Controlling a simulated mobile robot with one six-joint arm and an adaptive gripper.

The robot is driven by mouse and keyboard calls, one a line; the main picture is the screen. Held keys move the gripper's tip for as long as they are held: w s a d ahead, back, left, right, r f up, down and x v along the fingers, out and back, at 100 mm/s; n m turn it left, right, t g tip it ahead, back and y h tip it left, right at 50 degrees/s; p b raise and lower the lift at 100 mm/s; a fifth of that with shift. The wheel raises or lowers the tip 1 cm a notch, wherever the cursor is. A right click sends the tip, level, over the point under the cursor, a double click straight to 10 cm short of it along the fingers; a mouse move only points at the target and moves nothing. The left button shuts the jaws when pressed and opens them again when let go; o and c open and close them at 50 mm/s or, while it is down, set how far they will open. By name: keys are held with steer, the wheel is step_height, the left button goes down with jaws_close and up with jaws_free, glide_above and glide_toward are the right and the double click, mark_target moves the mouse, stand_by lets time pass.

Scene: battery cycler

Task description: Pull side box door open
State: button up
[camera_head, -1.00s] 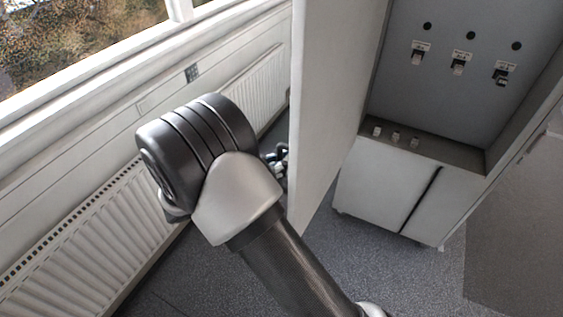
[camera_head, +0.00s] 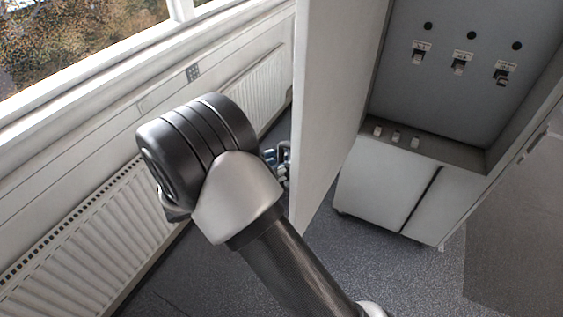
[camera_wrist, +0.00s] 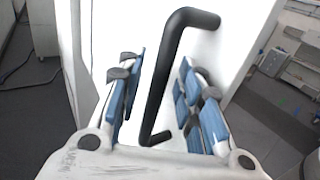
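The side box door (camera_head: 328,100) is a white panel standing swung out from the grey box (camera_head: 445,70) in the head view, with the box interior exposed. The door face also fills the middle of the wrist view (camera_wrist: 230,50). Its black bar handle (camera_wrist: 165,75) runs between my gripper's two blue-padded fingers (camera_wrist: 160,95), with a visible gap on each side. My gripper is open around the handle and does not appear to clamp it. In the head view my gripper (camera_head: 280,162) is partly hidden behind my wrist, left of the door.
A white radiator (camera_head: 90,245) and a window sill (camera_head: 100,75) run along the left wall, close to my arm. Inside the box are several switches (camera_head: 459,68). Grey floor (camera_head: 350,250) is clear below the door. Shelving (camera_wrist: 300,45) shows at right in the wrist view.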

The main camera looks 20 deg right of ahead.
steer(key=v, duration=1.2)
